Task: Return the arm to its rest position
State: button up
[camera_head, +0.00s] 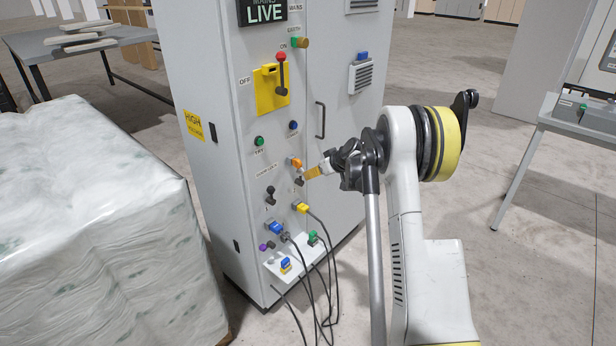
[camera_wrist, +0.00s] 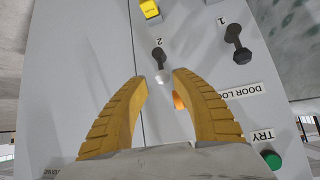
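My gripper (camera_head: 310,173) is at the front of the grey cabinet (camera_head: 225,75), close to the orange piece (camera_head: 296,162) and a black handle (camera_head: 299,181). In the wrist view its two yellow fingers (camera_wrist: 160,77) are apart, with no object clamped between them. The black handle marked 2 (camera_wrist: 158,57) lies just beyond the fingertips. The orange piece (camera_wrist: 178,101) is partly hidden by the right finger. My arm reaches out from the right of the head view, bent toward the panel.
A wrapped pallet load (camera_head: 95,215) stands left of the cabinet. Black cables (camera_head: 325,270) hang from plugs low on the panel. A yellow plate with a red-tipped lever (camera_head: 281,75) is higher up. A grey stand (camera_head: 545,125) is at right. Open floor lies between.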

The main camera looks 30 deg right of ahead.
jog(key=shift+s+d+r, duration=0.1)
jog(key=shift+s+r, duration=0.2)
jog(key=s+a+r+g, duration=0.2)
jog(key=s+a+r, duration=1.4)
jog(key=a, duration=0.3)
jog(key=s+a+f, duration=0.1)
jog(key=s+a, duration=0.3)
jog(key=s, duration=0.9)
jog(key=s+a+f+m+h, duration=0.1)
jog(key=s+a, duration=0.4)
jog(key=s, duration=0.8)
jog(key=shift+s+f+m+h, duration=0.15)
jog(key=shift+s+m+h, duration=0.05)
jog(key=shift+m+h, duration=0.1)
jog(key=shift+c, duration=0.4)
grip_shut()
